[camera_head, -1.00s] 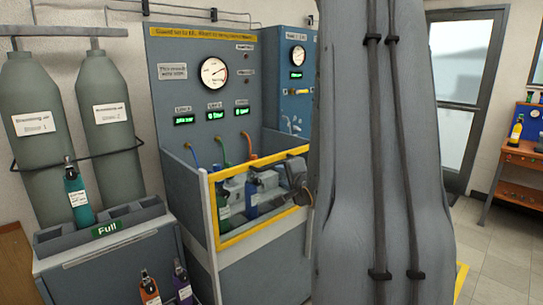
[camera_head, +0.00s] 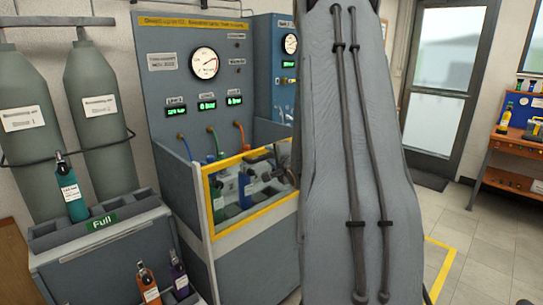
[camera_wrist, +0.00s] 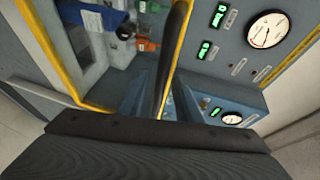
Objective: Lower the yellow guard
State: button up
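The yellow guard (camera_head: 251,223) is a yellow-framed clear panel across the front of the grey test bench. Blue and green bottles show through it. In the wrist view its yellow edge (camera_wrist: 51,47) runs along the left. My gripper (camera_head: 279,160) is by the right part of the guard's top bar, partly hidden behind my arm. In the wrist view a dark bar (camera_wrist: 172,58) stands out ahead of the gripper's dark base, across the middle of the picture. Whether the fingers are closed on it is not clear.
The bench panel (camera_head: 160,95) carries a round gauge (camera_head: 205,63) and green displays. Grey cylinders (camera_head: 95,120) and a rack marked Full (camera_head: 150,245) stand at the left. My arm blocks the centre right. Floor is open at the right, before a door (camera_head: 440,80) and an orange-brown workbench (camera_head: 510,155).

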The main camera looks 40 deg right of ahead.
grip_shut()
notch_tip(320, 180, down, 29)
jog(key=b, duration=1.4)
grip_release()
jog(key=shift+s, duration=0.1)
